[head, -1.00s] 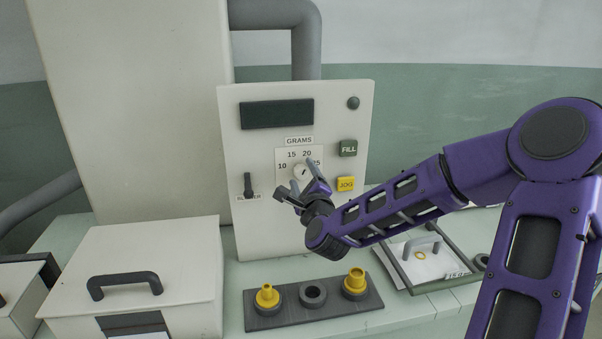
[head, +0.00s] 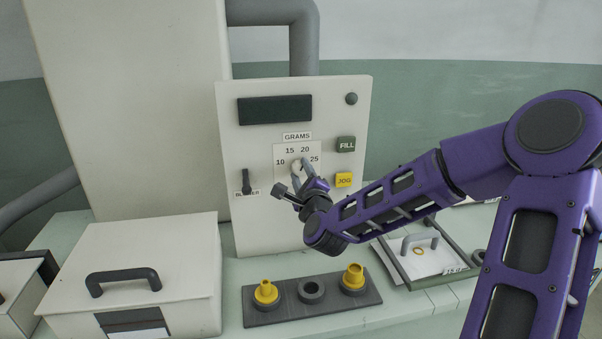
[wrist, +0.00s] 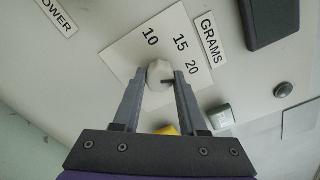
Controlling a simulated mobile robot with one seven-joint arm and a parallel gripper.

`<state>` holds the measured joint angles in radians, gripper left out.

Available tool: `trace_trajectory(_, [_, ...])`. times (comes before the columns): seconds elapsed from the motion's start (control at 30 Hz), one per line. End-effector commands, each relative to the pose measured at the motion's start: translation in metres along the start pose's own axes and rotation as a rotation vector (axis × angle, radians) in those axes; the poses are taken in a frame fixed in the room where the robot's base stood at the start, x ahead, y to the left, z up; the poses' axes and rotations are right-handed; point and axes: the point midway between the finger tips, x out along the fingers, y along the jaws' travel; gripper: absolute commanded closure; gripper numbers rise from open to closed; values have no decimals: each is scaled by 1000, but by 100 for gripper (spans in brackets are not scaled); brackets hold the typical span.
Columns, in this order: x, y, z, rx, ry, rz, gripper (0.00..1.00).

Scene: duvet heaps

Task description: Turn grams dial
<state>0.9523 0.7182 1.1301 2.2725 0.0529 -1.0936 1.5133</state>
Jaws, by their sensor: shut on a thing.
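The grams dial is a small pale knob (wrist: 159,74) on a white scale plate (head: 283,152) marked 10, 15, 20 and 25, below the GRAMS label (head: 297,136). My gripper (head: 303,175) reaches it from the lower right. In the wrist view my gripper (wrist: 160,82) has one finger on each side of the knob, closed on it. A short dark mark shows on the knob, on the side toward the right finger. In the head view the fingers hide part of the knob and the lower plate, so the exact setting is hard to read.
The white panel carries a dark display (head: 275,110), a green FILL button (head: 346,144), a yellow JOG button (head: 344,180) and a dark blower switch (head: 245,181). Below stand a rack with yellow nozzles (head: 266,292), a handled box (head: 130,270) and a tray (head: 459,262).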

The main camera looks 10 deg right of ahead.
Motion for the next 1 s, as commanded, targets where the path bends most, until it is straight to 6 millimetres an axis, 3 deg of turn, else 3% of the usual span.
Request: trace_trajectory(1.0, [1, -1, 1, -742, -1, -7, 100])
